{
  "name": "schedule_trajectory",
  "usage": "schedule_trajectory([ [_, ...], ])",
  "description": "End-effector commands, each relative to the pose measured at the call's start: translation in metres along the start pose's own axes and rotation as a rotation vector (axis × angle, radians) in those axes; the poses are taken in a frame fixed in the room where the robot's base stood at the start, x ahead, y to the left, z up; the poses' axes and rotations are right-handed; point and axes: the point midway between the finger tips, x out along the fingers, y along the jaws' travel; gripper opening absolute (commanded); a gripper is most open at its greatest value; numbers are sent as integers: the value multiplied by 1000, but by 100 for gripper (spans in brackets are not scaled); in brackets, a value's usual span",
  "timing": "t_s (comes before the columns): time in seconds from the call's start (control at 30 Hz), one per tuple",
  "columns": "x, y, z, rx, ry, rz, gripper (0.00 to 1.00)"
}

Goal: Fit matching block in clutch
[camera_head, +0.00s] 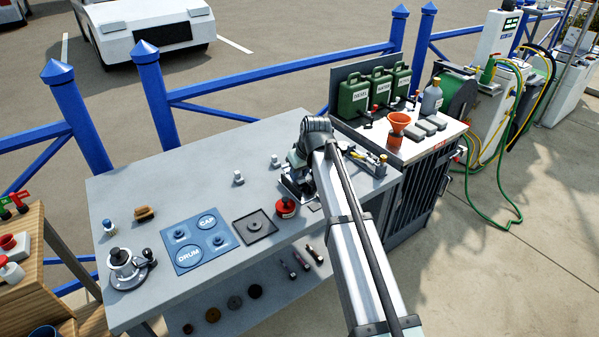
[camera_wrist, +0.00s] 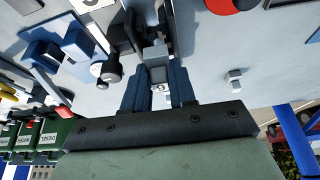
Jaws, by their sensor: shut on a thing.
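My gripper (camera_wrist: 160,78) is shut on a small block (camera_wrist: 161,88) with a pale face and a dark mark, held between its two blue-grey fingers. In the wrist view, a black clutch-like fitting (camera_wrist: 124,36) stands on the grey bench just beyond the fingertips. The block is close to it; I cannot tell whether it touches or sits inside. In the head view, the metal fitting (camera_head: 296,183) is under my wrist on the bench, and my arm hides the block and most of the fingers.
The grey bench (camera_head: 200,150) holds a winch (camera_head: 124,268), a blue mat (camera_head: 188,262) marked CAP and DRUM, a dark square tray (camera_head: 262,231) and a red round container (camera_head: 286,208). Green cans (camera_head: 353,98) and an orange funnel (camera_head: 398,123) are at right.

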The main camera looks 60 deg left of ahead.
Motion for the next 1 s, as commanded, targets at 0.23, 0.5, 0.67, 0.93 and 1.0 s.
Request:
schedule_trajectory([
  [0.23, 0, 0, 0, 0, 0, 0, 0],
  [0.5, 1, 0, 1, 0, 0, 0, 0],
  [0.67, 4, 0, 2, 0, 0, 0, 0],
  [0.93, 9, 0, 4, 0, 1, 0, 0],
  [1.0, 10, 0, 4, 0, 1, 0, 0],
])
